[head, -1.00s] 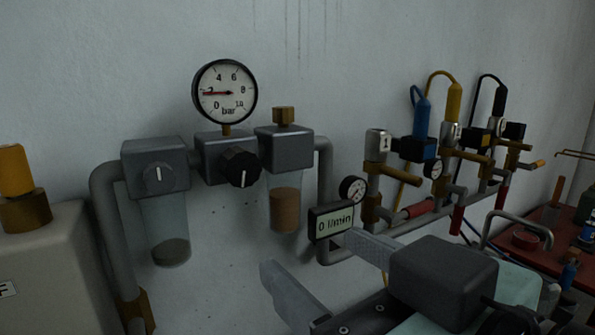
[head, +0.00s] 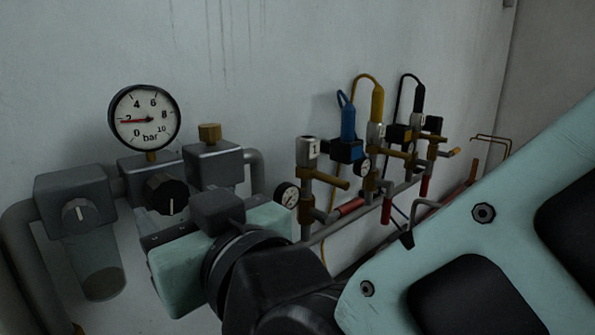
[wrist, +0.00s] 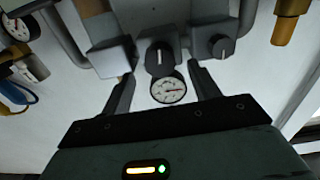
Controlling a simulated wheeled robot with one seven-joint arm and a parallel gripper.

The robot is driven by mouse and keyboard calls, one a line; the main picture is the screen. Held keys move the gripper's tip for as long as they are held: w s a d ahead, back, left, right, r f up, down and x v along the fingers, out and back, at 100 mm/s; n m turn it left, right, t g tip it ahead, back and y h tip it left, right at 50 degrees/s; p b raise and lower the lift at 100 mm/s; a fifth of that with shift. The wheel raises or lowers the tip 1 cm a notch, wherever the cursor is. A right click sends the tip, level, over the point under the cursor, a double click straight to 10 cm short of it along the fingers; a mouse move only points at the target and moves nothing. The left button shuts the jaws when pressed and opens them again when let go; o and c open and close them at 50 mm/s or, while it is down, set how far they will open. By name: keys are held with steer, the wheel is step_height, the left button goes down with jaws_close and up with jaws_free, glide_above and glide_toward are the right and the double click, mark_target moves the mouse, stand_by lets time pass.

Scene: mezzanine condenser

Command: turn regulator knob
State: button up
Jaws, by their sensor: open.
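The regulator knob (head: 167,193) is black with a white line, on a grey block below a round bar gauge (head: 145,118). The gauge's red needle points near 2. In the wrist view, which is upside down, the knob (wrist: 159,60) and the gauge (wrist: 168,90) both show between my two fingers. My gripper (wrist: 162,72) is open and empty, with one finger on each side of the knob's line of view. I see no clear contact. In the head view my wrist is in front of the unit's lower right, and my fingers are largely hidden.
A second grey block with a smaller knob (head: 77,213) and a bowl stands left of the regulator. A brass-capped block (head: 213,163) is close on the right. Further right are pipes, valves and hoses (head: 348,125) along the wall.

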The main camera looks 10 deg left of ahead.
mark_target(172, 198)
steer(key=p+x, duration=0.1)
steer(key=x, duration=0.3)
steer(key=shift+w+a+p, duration=0.25)
steer(key=shift+a+p, duration=0.05)
steer(key=shift+a, duration=0.05)
steer(key=c, duration=1)
